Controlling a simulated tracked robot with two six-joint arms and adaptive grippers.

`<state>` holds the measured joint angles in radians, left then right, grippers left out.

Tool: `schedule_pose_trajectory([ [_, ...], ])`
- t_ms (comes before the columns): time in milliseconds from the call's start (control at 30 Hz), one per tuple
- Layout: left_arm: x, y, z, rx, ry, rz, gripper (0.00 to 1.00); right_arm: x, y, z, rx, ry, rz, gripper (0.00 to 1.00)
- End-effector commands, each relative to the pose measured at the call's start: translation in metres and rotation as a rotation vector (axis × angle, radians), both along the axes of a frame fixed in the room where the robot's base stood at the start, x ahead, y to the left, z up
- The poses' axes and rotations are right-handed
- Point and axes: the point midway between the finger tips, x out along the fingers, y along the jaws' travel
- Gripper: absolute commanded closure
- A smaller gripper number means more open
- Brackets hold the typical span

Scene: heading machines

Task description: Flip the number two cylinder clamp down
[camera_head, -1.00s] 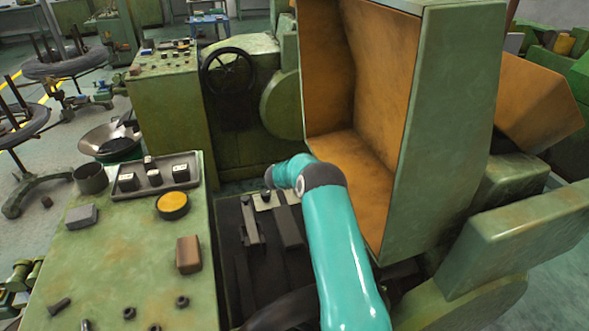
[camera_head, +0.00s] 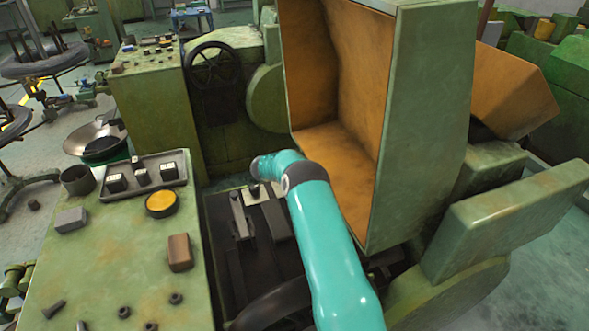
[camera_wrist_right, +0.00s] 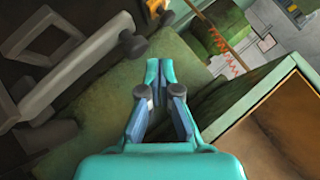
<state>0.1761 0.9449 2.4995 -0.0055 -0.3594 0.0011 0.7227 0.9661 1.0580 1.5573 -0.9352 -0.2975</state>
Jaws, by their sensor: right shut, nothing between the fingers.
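In the right wrist view, my right gripper (camera_wrist_right: 158,72) is shut and empty, with its fingertips together over a green surface. Left of it lies a grey metal lever (camera_wrist_right: 65,85) with a dark round knob (camera_wrist_right: 133,47) at its end, apart from the fingers. A second dark knob (camera_wrist_right: 165,17) shows above it. In the head view, long levers (camera_head: 240,218) lie in a dark recess in front of the open box. I cannot tell which one is number two. My teal right arm hides part of this area and its own gripper there. My left gripper is not in view.
The tall green box with orange inside (camera_head: 425,120) stands close on the right of my arm. A green control desk (camera_head: 115,240) with a button tray (camera_head: 182,154), a yellow button (camera_head: 161,203) and loose nuts is on the left. A black handwheel (camera_head: 212,66) stands behind.

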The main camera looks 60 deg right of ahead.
Motion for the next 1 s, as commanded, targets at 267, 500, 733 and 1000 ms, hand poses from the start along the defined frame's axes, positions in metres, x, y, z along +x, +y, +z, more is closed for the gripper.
schedule_pose_trajectory([
  [267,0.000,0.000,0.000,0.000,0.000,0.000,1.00,0.007,0.041,0.030,-0.001,-0.001,0.005,1.00],
  [500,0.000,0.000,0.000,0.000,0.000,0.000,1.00,0.012,0.077,0.053,-0.001,-0.002,0.003,1.00],
  [733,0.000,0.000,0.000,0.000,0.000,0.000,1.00,0.013,0.090,0.062,-0.001,-0.002,0.001,1.00],
  [1000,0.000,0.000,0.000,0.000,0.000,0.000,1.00,0.013,0.090,0.063,-0.001,-0.001,0.000,1.00],
])
